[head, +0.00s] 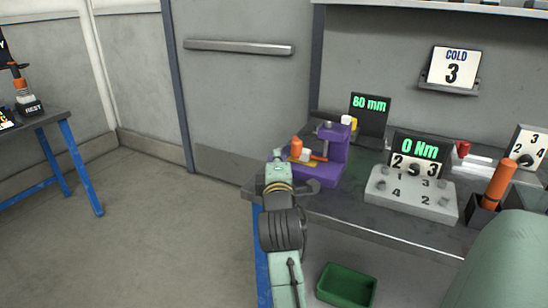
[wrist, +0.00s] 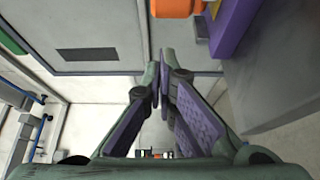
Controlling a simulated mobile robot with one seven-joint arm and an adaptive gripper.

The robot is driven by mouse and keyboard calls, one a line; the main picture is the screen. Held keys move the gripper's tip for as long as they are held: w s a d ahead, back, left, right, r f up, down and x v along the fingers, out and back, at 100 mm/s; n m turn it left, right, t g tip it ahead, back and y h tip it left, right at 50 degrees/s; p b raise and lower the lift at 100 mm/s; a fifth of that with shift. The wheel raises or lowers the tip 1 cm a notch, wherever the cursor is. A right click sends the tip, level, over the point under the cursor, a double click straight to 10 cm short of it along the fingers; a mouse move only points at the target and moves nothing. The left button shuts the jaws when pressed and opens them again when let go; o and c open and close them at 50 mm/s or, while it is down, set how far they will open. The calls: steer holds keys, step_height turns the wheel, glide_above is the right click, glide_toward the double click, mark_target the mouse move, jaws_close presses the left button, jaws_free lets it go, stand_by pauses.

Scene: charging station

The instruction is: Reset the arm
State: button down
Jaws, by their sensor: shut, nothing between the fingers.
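My arm reaches up the middle of the head view to the front left corner of the workbench. My gripper (wrist: 161,72) shows in the wrist view with its two fingers brought together and nothing between them. In the head view its end (head: 277,156) is beside the purple fixture (head: 329,160), just to its left. An orange part (wrist: 172,8) and the purple fixture (wrist: 232,22) are above and right of the fingertips in the wrist view. I cannot tell the exact gap.
The workbench (head: 340,219) holds a grey numbered block (head: 410,207), a "0 Nm" display (head: 419,148), a "60 mm" display (head: 369,104) and an orange-handled tool (head: 499,184). A green bin (head: 346,286) is below. Open floor lies left, toward a blue-legged table (head: 40,121).

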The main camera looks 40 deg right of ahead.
steer(key=s+a+b, duration=0.1)
steer(key=s, duration=0.5)
steer(key=shift+a+f, duration=0.15)
